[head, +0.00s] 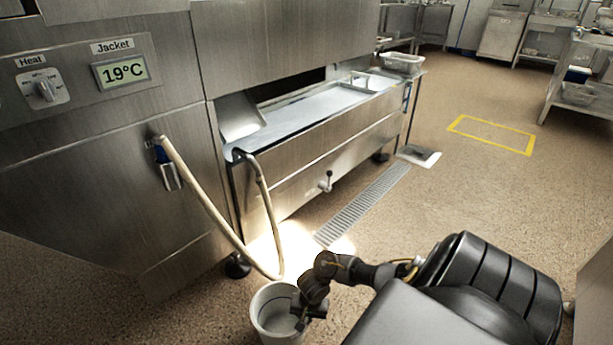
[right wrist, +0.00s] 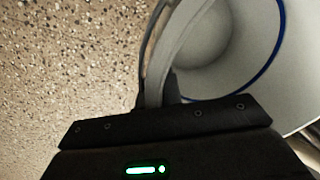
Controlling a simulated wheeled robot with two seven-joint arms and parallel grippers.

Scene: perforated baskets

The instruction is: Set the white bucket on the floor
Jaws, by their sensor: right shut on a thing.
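The white bucket (head: 264,325) is at the bottom middle of the head view, below the hose and in front of the steel machine. In the right wrist view the white bucket (right wrist: 293,80) fills the upper right, with a blue line around its inside. My right gripper (head: 300,315) reaches the bucket's right side and is shut on it. Its fingers (right wrist: 160,85) show at the bucket's edge in the wrist view. The bucket looks upright and empty. I cannot tell whether its bottom touches the floor. My left gripper is not in view.
A beige hose (head: 205,200) hangs from the steel machine (head: 90,180) close to the bucket. A floor grate (head: 362,205) runs along the trough (head: 320,130). A yellow floor outline (head: 490,134) lies on open floor at the upper right. A shelf rack (head: 580,75) stands far right.

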